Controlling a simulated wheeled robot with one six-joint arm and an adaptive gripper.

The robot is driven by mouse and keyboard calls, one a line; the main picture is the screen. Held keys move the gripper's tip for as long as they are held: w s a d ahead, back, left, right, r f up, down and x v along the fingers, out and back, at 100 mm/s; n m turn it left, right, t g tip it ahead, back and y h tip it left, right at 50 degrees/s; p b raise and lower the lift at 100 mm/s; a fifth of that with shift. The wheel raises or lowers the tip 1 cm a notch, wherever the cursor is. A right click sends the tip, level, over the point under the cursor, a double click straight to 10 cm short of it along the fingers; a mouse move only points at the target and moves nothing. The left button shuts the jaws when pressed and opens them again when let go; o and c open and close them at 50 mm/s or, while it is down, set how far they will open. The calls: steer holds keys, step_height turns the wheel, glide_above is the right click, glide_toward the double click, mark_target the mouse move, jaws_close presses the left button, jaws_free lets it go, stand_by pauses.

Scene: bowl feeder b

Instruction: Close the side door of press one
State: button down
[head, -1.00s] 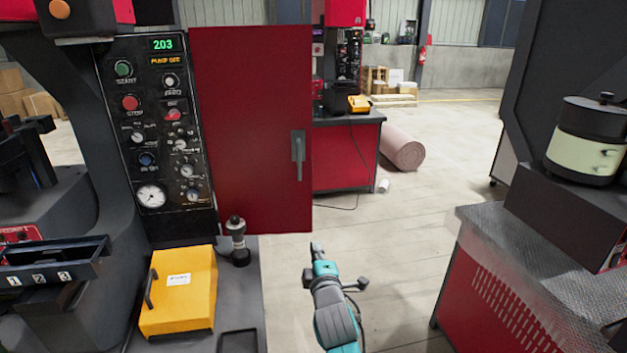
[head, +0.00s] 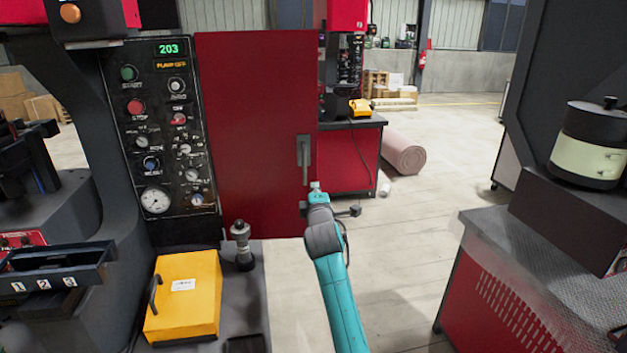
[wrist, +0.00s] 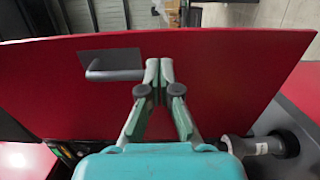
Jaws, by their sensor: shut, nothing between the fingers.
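The red side door (head: 246,130) of press one stands swung open beside the control panel (head: 170,125) in the head view. It fills much of the wrist view (wrist: 220,75) too. Its grey handle (head: 303,158) is near the door's right edge; in the wrist view the handle (wrist: 112,74) lies just left of my fingers. My gripper (head: 315,187) is shut and empty, just below and right of the handle in the head view. In the wrist view the fingertips (wrist: 159,66) meet in front of the door face. I cannot tell whether they touch it.
A yellow box (head: 190,297) and a dark joystick-like part (head: 242,245) stand on the bench below the door. A machine with a metal-topped red cabinet (head: 520,255) stands at right. Open floor (head: 410,240) lies between.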

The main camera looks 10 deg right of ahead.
mark_target(313, 175)
steer(key=shift+w+d, duration=0.25)
steer(key=shift+w, duration=1.4)
steer(key=shift+w+d, duration=0.2)
steer(key=shift+w, duration=1.4)
steer(key=shift+w, duration=0.1)
